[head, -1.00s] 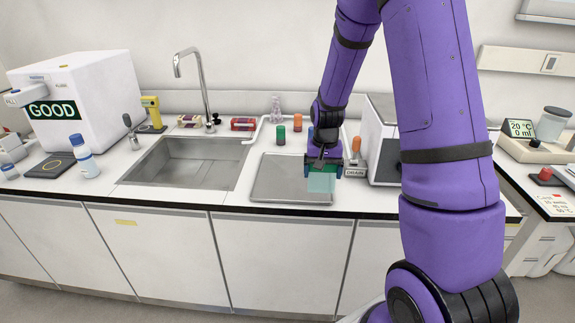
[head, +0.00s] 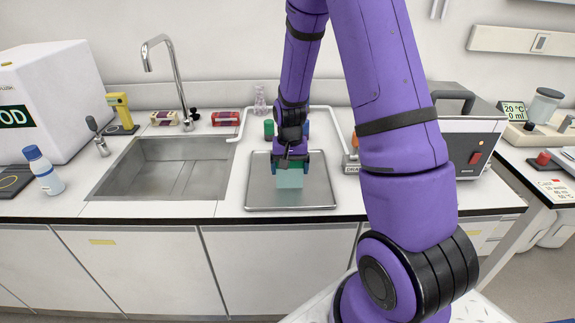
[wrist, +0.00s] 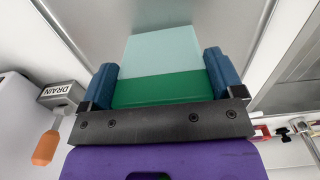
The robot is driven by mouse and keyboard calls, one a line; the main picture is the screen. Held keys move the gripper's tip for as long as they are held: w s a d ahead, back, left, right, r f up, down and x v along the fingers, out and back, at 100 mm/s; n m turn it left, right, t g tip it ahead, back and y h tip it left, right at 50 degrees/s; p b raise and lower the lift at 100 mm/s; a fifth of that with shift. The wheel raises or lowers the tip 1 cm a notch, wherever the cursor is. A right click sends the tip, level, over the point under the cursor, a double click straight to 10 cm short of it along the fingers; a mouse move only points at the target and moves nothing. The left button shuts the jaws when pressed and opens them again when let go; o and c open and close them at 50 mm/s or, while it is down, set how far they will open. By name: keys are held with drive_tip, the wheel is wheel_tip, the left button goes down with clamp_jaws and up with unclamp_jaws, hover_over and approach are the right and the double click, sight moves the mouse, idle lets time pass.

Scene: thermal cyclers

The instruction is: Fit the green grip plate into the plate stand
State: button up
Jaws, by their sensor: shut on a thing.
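The green grip plate (wrist: 165,90) is a flat slab, dark green along the gripped band and pale green beyond it. My gripper (wrist: 160,84) is shut on it, with a blue finger at each side of the dark green band. In the head view the plate (head: 290,178) hangs below my gripper (head: 290,165), in front of the grey metal tray (head: 256,195) beside the sink. I cannot tell whether the plate touches the tray. I cannot make out the plate stand in either view.
A sink (head: 165,165) with a tall tap (head: 165,70) is at left. A green-capped item (head: 268,129) stands behind the tray. A boxy device (head: 470,140) stands at right behind my arm. The wrist view shows a DRAIN label (wrist: 62,92) and orange handle (wrist: 46,148).

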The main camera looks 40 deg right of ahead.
drive_tip(key=shift+f, duration=0.15)
drive_tip(key=o, duration=0.6)
drive_tip(key=shift+f, duration=0.1)
drive_tip(key=shift+c, duration=0.2)
drive_tip(key=shift+o, duration=1)
